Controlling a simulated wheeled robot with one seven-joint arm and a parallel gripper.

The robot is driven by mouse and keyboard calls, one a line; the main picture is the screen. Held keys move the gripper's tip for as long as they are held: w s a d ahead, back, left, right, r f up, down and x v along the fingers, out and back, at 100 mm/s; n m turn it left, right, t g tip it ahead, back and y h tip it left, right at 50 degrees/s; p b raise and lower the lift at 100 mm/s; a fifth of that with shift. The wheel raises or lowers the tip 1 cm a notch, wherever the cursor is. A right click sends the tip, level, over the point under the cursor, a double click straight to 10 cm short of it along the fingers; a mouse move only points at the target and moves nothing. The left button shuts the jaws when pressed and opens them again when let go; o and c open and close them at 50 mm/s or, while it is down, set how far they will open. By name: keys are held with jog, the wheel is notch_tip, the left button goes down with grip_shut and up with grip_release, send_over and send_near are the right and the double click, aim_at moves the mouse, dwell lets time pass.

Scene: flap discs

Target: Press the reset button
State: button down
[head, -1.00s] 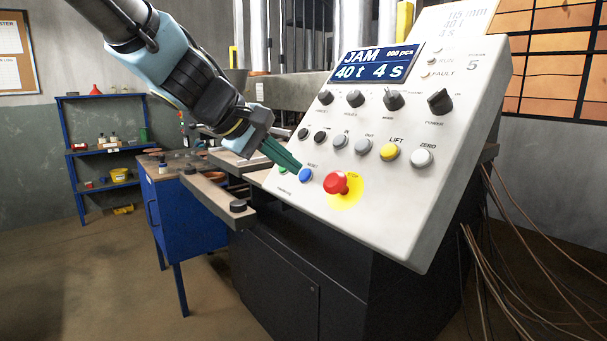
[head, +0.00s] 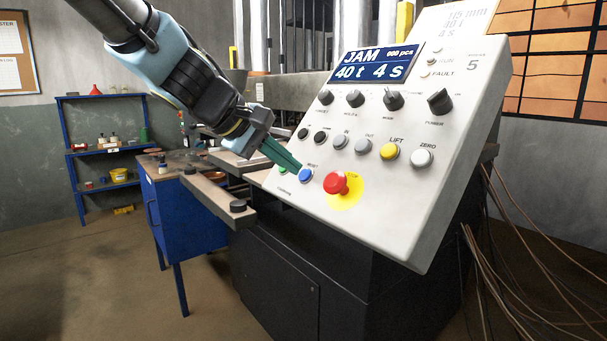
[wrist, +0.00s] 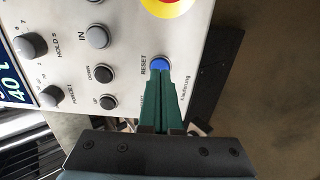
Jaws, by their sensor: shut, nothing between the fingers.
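The blue reset button (head: 306,175) sits low on the left of the sloped white control panel (head: 400,235), left of the red stop button (head: 337,183). It also shows in the wrist view (wrist: 161,64), under the label RESET. My gripper (head: 298,168) is shut and empty, its green fingers together. The fingertips are at the upper left edge of the button in the head view. In the wrist view the tips (wrist: 160,74) overlap the button's near edge and hide part of it. I cannot tell whether they touch it.
The display (head: 375,64) reads JAM. A green button (head: 283,170) is left of the reset button, partly behind my fingers. Black, grey, yellow and white buttons and several knobs lie above. A blue cabinet (head: 185,220) stands to the left.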

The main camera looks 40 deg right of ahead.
jog(key=shift+b+x, duration=0.8)
jog(key=shift+x, duration=0.25)
dwell(0.9)
jog(key=p+v, duration=0.2)
jog(key=v, duration=0.6)
dwell(0.7)
dwell(0.5)
jog(key=w+a+f+t+y, duration=0.1)
jog(key=w+a+f+y, duration=0.2)
jog(key=w+a+f, duration=0.35)
jog(key=w+a+f+t+y, duration=0.15)
jog(key=w+a+f, duration=0.25)
jog(key=a+f, duration=0.6)
jog(key=a+f+y, duration=0.2)
jog(key=a+f, duration=0.1)
jog(key=a, duration=0.8)
jog(key=s+a+f+y, duration=0.1)
jog(key=a+f+y, duration=0.2)
jog(key=a, duration=0.8)
jog(key=shift+s+f+m, duration=0.3)
